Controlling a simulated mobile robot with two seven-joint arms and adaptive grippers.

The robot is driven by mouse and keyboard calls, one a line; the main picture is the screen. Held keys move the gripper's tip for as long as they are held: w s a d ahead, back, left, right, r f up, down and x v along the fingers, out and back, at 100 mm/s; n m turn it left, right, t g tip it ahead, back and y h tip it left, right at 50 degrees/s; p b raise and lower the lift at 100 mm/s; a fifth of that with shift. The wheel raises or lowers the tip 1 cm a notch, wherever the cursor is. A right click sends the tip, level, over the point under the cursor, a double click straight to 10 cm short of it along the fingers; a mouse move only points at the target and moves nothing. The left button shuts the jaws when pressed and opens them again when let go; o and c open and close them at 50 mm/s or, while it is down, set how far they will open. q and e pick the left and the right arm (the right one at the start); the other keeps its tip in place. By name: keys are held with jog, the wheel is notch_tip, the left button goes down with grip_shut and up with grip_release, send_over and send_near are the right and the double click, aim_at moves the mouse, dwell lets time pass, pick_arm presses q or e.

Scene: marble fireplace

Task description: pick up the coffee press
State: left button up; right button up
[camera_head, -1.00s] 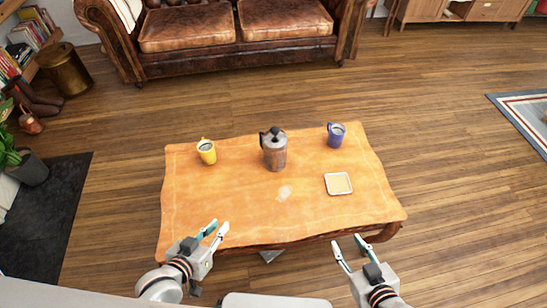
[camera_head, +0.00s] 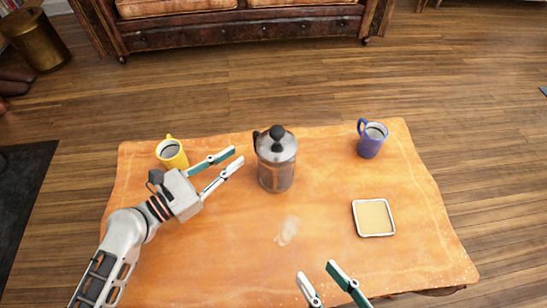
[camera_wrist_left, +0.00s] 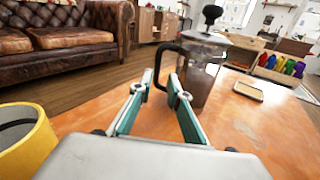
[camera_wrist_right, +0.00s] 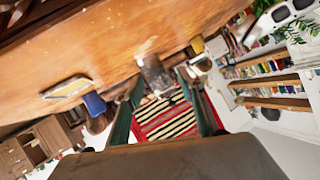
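The coffee press (camera_head: 276,168) stands upright on the wooden table, with a clear body, metal lid, black knob and a black handle on its left side. My left gripper (camera_head: 236,159) is open and empty, just left of the press and apart from it. In the left wrist view the press (camera_wrist_left: 205,75) stands ahead, its handle in line with the gap between the fingers (camera_wrist_left: 162,76). My right gripper (camera_head: 318,276) is open and empty near the table's front edge, well short of the press. The right wrist view shows the press (camera_wrist_right: 153,74) upside down and blurred.
A yellow mug (camera_head: 172,155) stands right behind my left gripper. A blue mug (camera_head: 371,141) stands at the back right of the table. A square tray (camera_head: 356,219) lies to the right of the press. The table's front middle (camera_head: 225,265) is clear.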

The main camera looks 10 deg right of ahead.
aim_at(253, 137)
pick_arm(q)
jog(key=shift+w+d+r+n+h, duration=0.15)
jog(key=shift+w+d+r+n, duration=0.05)
jog(key=shift+w+d, duration=0.35)
jog(key=shift+w+d+r+n+h, duration=0.15)
jog(key=shift+w+d+r+n, duration=0.05)
jog(key=shift+w+d, duration=0.3)
jog(key=b+x, duration=0.1)
jog(key=x, duration=0.4)
jog(key=shift+w+d+r, duration=0.1)
jog(key=shift+d, duration=0.05)
grip_shut()
jog(key=shift+r, duration=0.25)
pick_arm(e)
jog(key=shift+s+a+m, duration=0.1)
jog(key=shift+a+m, duration=0.5)
jog(key=shift+m, duration=0.1)
